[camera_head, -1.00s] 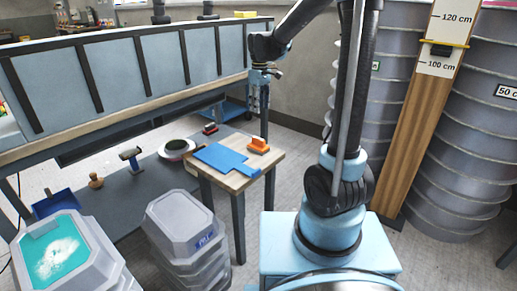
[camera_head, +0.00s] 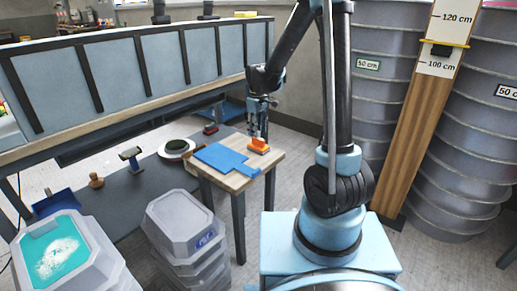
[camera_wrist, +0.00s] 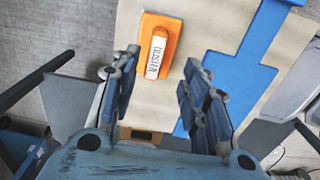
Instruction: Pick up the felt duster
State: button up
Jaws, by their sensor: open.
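In the wrist view the duster (camera_wrist: 166,40) shows a white label reading DUSTER. My gripper (camera_head: 259,132) is just above the duster in the head view. In the wrist view my gripper (camera_wrist: 157,88) has its two fingers spread apart with nothing between them. The duster lies beyond the fingertips, roughly in line with the gap.
A blue flat cutting shape (camera_head: 222,158) lies on the table beside the duster. Grey lidded bins (camera_head: 182,215) stand in front of the table. A long panelled mould (camera_head: 140,80) runs behind it. A ring-shaped roll (camera_head: 176,148) and a brush-like tool (camera_head: 131,158) sit to the left.

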aim_at(259, 138)
jog(key=shift+w+d+f, duration=0.15)
jog(key=shift+f, duration=0.95)
jog(key=shift+w+d+f, duration=0.1)
jog(key=shift+w+f, duration=0.05)
jog(key=shift+f, duration=1.7)
jog(key=shift+c, duration=0.6)
grip_shut()
